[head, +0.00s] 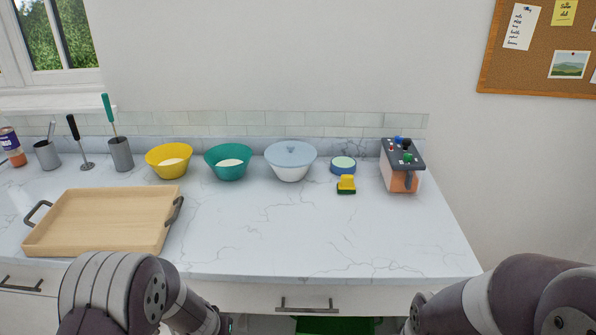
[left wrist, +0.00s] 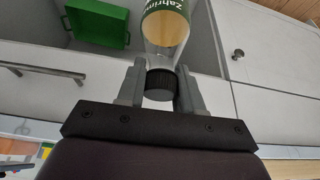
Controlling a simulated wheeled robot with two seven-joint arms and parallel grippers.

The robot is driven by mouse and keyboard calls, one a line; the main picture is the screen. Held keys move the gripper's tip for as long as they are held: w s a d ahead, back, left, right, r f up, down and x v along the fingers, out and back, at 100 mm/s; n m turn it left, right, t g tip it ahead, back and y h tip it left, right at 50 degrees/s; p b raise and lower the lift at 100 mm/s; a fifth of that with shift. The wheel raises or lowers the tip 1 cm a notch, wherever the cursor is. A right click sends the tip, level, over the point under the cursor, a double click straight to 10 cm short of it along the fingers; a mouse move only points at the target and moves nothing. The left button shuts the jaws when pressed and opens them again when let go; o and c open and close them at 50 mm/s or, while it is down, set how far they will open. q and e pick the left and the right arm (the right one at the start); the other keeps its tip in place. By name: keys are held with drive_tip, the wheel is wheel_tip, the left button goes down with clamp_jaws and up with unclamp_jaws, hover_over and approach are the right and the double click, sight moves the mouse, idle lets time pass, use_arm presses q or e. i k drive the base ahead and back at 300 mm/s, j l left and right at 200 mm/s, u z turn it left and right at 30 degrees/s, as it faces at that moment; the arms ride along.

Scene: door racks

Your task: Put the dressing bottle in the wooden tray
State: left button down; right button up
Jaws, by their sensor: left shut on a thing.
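In the left wrist view, the dressing bottle (left wrist: 166,33) is clear with a yellow lower part, a green label and a dark cap. My left gripper (left wrist: 161,78) is shut on it at the cap end. The bottle is hanging in front of the white cabinet fronts and cannot be seen in the head view. The wooden tray (head: 104,218) lies empty on the left of the counter in the head view, with a dark handle at each end. My left arm shows at the bottom left, just in front of the tray. My right gripper is out of view.
Grey utensil cups (head: 121,154) stand behind the tray. A green bin (left wrist: 97,23) is below. The counter's front middle is clear.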

sight(107, 222)
drive_tip(key=j, duration=2)
